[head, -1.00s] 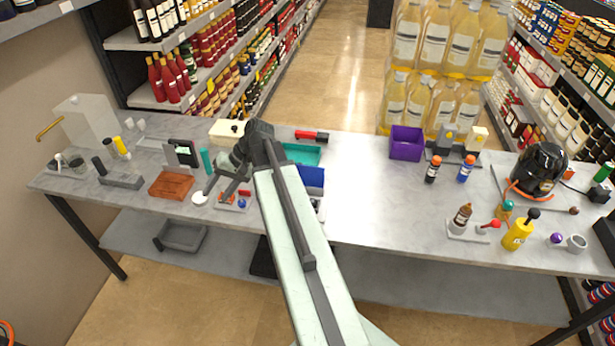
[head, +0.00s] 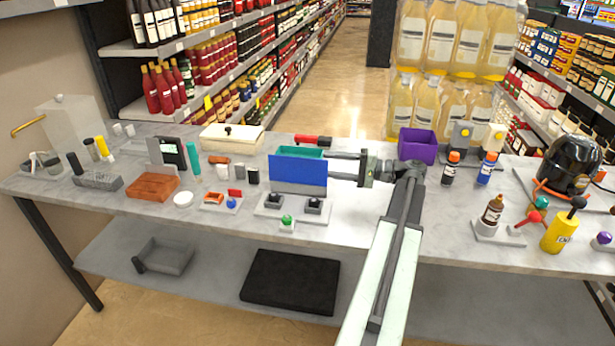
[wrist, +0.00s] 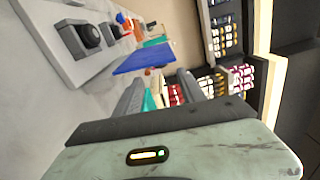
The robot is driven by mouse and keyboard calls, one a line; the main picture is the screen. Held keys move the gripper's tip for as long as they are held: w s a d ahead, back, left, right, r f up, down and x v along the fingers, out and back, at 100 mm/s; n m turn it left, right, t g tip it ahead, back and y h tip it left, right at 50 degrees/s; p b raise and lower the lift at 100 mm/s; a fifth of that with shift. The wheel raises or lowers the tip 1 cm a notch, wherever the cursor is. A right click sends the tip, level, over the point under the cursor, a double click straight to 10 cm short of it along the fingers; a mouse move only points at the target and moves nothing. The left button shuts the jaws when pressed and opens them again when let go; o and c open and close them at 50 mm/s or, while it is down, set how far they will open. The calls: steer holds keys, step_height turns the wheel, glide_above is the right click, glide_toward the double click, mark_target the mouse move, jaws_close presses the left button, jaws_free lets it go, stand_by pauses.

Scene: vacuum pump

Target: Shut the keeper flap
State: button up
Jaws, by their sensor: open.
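A blue upright panel (head: 298,173), which looks like the keeper flap, stands on the table behind a grey base plate (head: 272,211) with two black blocks. In the wrist view the gripper (wrist: 160,85) shows two spread grey fingers.
A teal tray (head: 300,152) lies behind the panel. A green knob (head: 287,219) stands in front of the plate. A purple bin (head: 417,145) stands behind my gripper, to the right. The tabletop (head: 350,215) right of the plate is clear.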

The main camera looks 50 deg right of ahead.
mark_target(307, 162)
steer(key=x, duration=0.7)
steer(key=shift+w+a, duration=0.2)
steer(key=shift+w, duration=0.1)
steer(key=shift+r, duration=0.1)
steer(key=shift+c, duration=0.2)
jaws_close()
stand_by(0.8)
steer(key=shift+d, duration=0.15)
